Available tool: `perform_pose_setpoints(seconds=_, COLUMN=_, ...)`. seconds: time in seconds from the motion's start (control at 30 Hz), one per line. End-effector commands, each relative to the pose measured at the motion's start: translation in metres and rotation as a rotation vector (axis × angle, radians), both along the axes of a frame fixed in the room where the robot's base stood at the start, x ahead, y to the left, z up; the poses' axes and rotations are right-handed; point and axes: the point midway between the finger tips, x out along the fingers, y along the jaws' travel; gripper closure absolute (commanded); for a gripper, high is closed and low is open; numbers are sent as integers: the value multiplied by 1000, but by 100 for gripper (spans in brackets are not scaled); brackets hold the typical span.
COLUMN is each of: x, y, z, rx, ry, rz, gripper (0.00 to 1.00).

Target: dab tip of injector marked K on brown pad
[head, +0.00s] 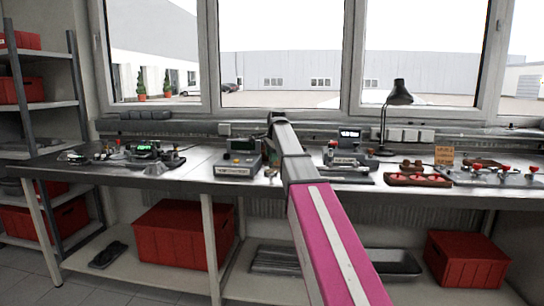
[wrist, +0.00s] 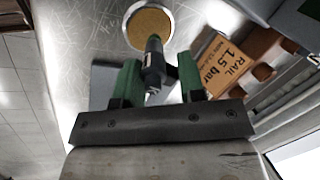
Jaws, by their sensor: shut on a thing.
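In the wrist view my gripper (wrist: 158,64) has two green fingers, one on each side of a dark injector (wrist: 153,70), and is shut on it.
A card reading "RAIL 1.5 bar" (wrist: 226,62) is right of the gripper, by a brown block (wrist: 262,45). In the head view a wooden tray (head: 400,180) with red-topped parts, a black lamp (head: 399,94) and a grey-green device (head: 240,158) stand on the bench.

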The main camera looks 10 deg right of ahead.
Motion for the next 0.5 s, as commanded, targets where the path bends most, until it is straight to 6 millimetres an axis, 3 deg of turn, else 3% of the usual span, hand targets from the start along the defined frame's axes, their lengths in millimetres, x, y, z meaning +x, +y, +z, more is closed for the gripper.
perform_pose_setpoints(seconds=0.5, x=0, y=0, z=-4, rx=0, ry=0, rz=0, gripper=91)
